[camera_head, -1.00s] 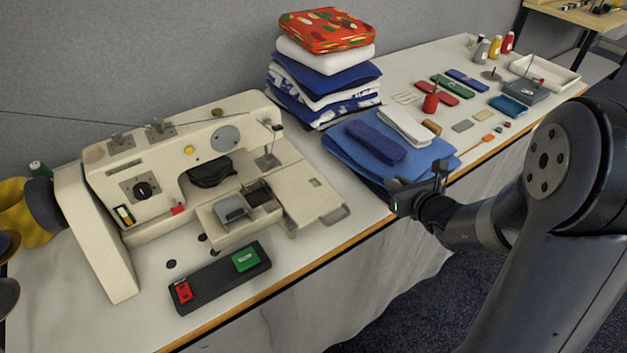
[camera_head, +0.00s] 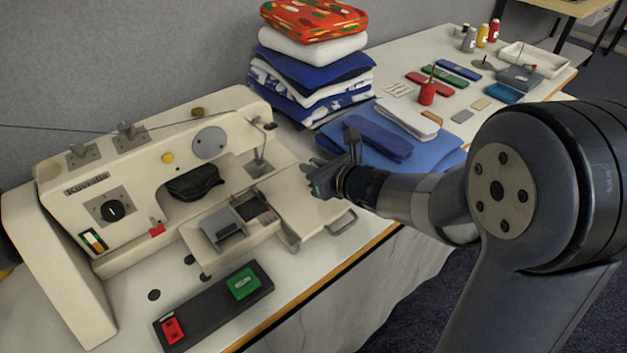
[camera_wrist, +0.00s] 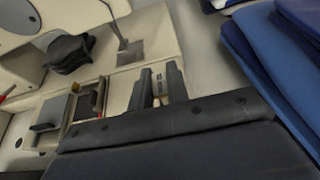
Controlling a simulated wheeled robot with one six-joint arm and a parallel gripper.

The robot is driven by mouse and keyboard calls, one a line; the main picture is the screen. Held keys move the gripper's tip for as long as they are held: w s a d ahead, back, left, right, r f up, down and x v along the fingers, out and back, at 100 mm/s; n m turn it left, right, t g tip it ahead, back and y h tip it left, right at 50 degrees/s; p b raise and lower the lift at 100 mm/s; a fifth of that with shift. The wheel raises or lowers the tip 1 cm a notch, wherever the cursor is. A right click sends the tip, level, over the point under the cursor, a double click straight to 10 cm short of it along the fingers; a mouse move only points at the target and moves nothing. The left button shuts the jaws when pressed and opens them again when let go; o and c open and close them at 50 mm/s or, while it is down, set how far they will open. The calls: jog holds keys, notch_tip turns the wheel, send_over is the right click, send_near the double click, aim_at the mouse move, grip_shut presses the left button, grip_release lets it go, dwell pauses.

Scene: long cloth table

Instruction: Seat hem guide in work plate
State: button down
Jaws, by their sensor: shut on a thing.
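The cream sewing machine (camera_head: 150,180) stands at the left. Its flat work plate (camera_head: 293,215) juts to the right at the front. In the wrist view the pale plate (camera_wrist: 121,88) lies beyond my fingers. My gripper (camera_head: 322,180) hangs over the plate's right part, with a gap I cannot judge. In the wrist view its two dark fingers (camera_wrist: 160,72) stand slightly apart and point toward the plate. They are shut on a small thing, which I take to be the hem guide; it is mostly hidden. Small dark marks show between the fingers, whether on it or on the plate is unclear.
A folded fabric stack (camera_head: 312,75) and flat blue cloths (camera_head: 385,140) lie right of the machine. An open compartment with a grey block (camera_head: 222,225) is left of the plate. A black switch box (camera_head: 213,305) sits in front. Small tools lie farther right.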

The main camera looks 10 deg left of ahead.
notch_tip(320, 180, down, 3)
jog(key=shift+r+b, duration=0.1)
jog(key=shift+b, duration=0.25)
jog(key=shift+s+d+f, duration=0.1)
jog(key=shift+f, duration=0.2)
jog(key=c, duration=1.7)
grip_release()
jog(key=o, duration=0.3)
jog(key=shift+r, duration=0.1)
jog(key=shift+o, duration=0.2)
